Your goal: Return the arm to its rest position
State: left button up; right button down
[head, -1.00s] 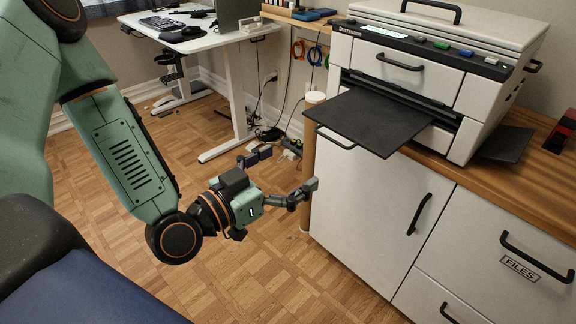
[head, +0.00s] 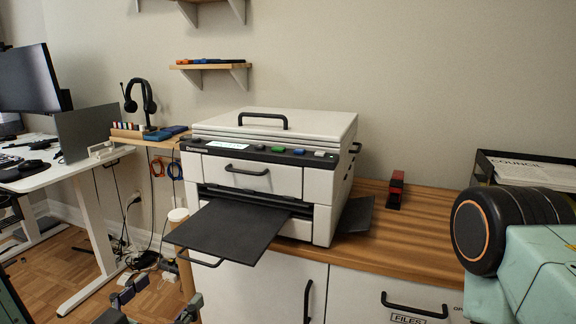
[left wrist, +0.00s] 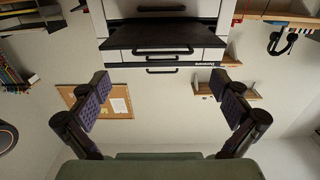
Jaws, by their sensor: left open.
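My left gripper (head: 157,299) shows at the bottom left of the head view, low in front of the desk and cut off by the lower edge. Its two fingers are spread apart. In the left wrist view the left gripper (left wrist: 160,88) is open, with nothing between its fingers. The left arm is mostly out of the head view. A teal and black link of mine (head: 483,232) shows at the right edge. My right gripper is not in view.
A white printer (head: 250,180) stands on the wooden counter (head: 385,240), its black tray (head: 225,232) sticking out above the left gripper. A red stapler (head: 396,189) and paper tray (head: 485,172) are to the right. A white standing desk (head: 60,170) is at left.

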pick_arm(q)
jog(key=x, duration=0.7)
jog(key=shift+w, duration=0.3)
